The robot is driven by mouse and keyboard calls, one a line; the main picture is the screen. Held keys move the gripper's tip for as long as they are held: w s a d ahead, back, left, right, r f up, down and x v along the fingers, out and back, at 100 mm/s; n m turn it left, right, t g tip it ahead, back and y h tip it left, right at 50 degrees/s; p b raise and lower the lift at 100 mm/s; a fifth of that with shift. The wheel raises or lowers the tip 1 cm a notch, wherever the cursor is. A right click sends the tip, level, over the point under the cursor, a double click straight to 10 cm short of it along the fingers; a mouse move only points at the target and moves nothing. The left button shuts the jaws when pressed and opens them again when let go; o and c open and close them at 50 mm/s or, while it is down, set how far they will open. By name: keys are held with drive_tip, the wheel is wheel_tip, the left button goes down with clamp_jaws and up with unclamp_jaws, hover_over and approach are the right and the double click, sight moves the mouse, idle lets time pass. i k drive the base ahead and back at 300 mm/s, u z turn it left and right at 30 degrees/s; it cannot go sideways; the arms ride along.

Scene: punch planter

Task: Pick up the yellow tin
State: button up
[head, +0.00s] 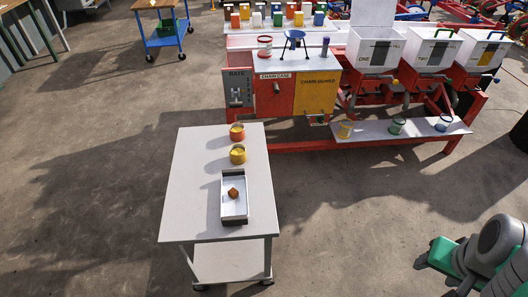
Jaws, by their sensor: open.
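A yellow tin (238,155) stands upright on the grey table (190,185), with yellow contents showing at its top. An orange-red tin (237,132), also with yellow at its top, stands just behind it. Another yellowish tin (345,130) stands on the low white shelf (375,133) of the red machine. My gripper (435,272) is at the lower right, well right of the table and apart from every tin. Its small dark fingers look spread, with nothing visible between them.
A white tray (233,214) with dark ends holds a brown lump in front of the yellow tin. A green tin (396,126) and a blue tin (443,123) share the machine's shelf. The floor between table and gripper is clear.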

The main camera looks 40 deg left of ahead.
sight(238, 152)
drive_tip(key=z, duration=0.35)
drive_tip(key=i, duration=0.7)
drive_tip(key=u, duration=2.3)
drive_tip(key=i, duration=0.5)
drive_tip(key=u, duration=0.25)
drive_tip(key=k, duration=1)
drive_tip(key=z, duration=1.2)
drive_tip(key=i, duration=1)
drive_tip(key=u, duration=1.75)
